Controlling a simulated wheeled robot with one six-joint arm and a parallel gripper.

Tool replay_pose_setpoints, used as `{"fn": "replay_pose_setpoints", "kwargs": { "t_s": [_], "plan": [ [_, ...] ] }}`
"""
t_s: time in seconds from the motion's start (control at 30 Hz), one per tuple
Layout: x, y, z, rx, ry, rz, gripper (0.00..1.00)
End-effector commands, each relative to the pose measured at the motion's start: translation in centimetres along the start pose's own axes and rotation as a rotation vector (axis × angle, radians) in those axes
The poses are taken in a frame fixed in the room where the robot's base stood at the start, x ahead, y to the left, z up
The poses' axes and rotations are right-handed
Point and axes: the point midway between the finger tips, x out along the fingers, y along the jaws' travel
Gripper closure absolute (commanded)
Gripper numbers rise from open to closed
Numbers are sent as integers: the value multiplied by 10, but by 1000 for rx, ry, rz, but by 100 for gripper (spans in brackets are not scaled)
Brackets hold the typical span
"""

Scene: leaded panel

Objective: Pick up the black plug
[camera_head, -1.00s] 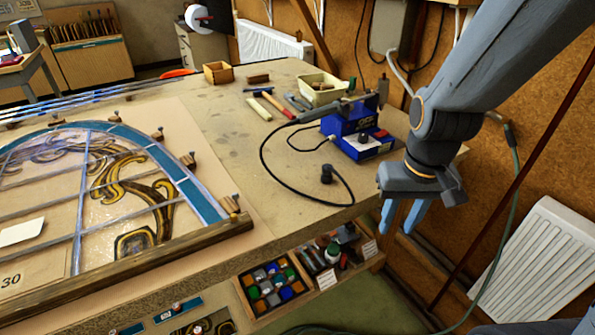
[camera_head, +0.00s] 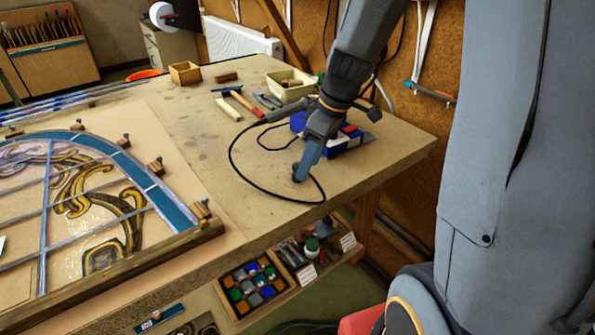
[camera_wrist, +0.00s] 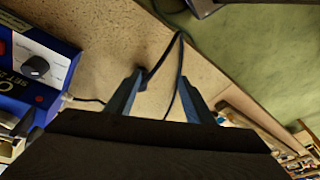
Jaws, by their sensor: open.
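The black plug (camera_head: 297,177) stands on the bench top, its black cable (camera_head: 232,160) looping around to the left. In the head view my gripper (camera_head: 304,172) points down at the plug, and its blue fingers partly cover it. In the wrist view my gripper (camera_wrist: 161,77) is open, with the cable running between and beyond the fingers. A small dark piece, seemingly the plug (camera_wrist: 144,73), shows at the left fingertip and is mostly hidden. I cannot tell whether a finger touches it.
The blue soldering station (camera_head: 345,143) stands just behind my gripper; it also shows at left in the wrist view (camera_wrist: 35,70). Tools and a cream tray (camera_head: 290,90) lie farther back. The leaded panel (camera_head: 90,200) is at left. The bench's front edge is close to the plug.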

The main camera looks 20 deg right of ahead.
Motion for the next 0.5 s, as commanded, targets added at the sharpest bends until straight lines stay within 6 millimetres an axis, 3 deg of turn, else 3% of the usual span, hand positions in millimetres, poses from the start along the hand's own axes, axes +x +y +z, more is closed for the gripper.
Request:
{"fn": "replay_pose_setpoints", "kwargs": {
  "t_s": [0.2, 0.37, 0.5],
  "plan": [
    [-7, 31, -18, -214, 85, -12, 52],
    [-6, 39, -24, -283, 111, -11, 52],
    [5, 39, -26, -292, 114, -13, 52]
  ]
}}
